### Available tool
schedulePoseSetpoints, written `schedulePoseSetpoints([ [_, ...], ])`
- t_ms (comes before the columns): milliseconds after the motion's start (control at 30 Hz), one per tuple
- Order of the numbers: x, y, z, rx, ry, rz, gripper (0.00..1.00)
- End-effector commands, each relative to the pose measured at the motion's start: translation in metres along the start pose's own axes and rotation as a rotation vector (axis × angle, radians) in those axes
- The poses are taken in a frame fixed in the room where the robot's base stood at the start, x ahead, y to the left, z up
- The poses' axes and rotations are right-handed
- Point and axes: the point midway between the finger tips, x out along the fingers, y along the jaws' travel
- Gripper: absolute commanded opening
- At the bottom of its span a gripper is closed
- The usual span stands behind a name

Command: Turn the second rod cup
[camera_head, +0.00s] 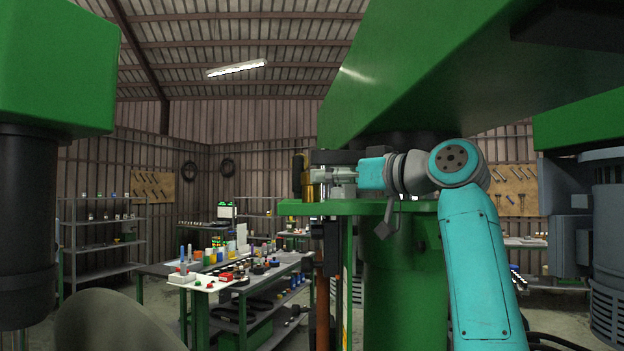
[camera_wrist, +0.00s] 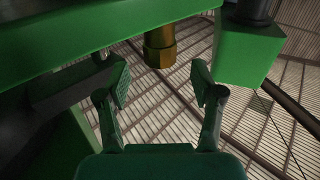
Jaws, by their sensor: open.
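A brass-coloured cup (camera_wrist: 160,50) with a faceted lower rim hangs below a green beam in the wrist view. In the head view, a gold cylinder (camera_head: 306,178), which looks like the same cup, stands just left of my gripper (camera_head: 316,178). In the wrist view my gripper (camera_wrist: 163,82) is open, one finger on each side of the picture. The cup lies beyond the fingertips, roughly centred between them, with a gap. Nothing is between the fingers. I cannot tell from these views which rod cup this is.
A green plate (camera_head: 335,207) lies just under my gripper in the head view. A large green beam (camera_head: 430,70) hangs above the arm. A green block (camera_wrist: 247,55) is close right of the cup. A bench (camera_head: 205,280) with small parts stands at lower left.

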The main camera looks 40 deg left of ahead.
Motion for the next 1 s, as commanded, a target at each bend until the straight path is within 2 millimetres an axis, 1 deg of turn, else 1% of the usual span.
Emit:
schedulePoseSetpoints([
  [33,0.01,-0.001,0.0,0.002,0.0,-0.002,0.67],
  [100,0.022,-0.001,-0.001,0.002,-0.001,-0.002,0.67],
  [300,0.047,0.0,0.0,0.001,0.0,-0.001,0.67],
  [500,0.057,0.0,0.0,0.0,0.0,0.001,0.67],
  [767,0.057,0.0,0.0,0.0,0.0,0.001,0.67],
  [800,0.057,0.0,0.0,0.0,0.0,0.001,0.57],
  [867,0.057,0.0,0.0,0.0,0.0,0.001,0.42],
  [900,0.057,0.0,0.0,0.0,0.0,0.001,0.32],
  [967,0.057,0.0,0.0,0.0,0.0,0.001,0.17],
  [1000,0.057,0.0,0.0,0.0,0.0,0.001,0.07],
])
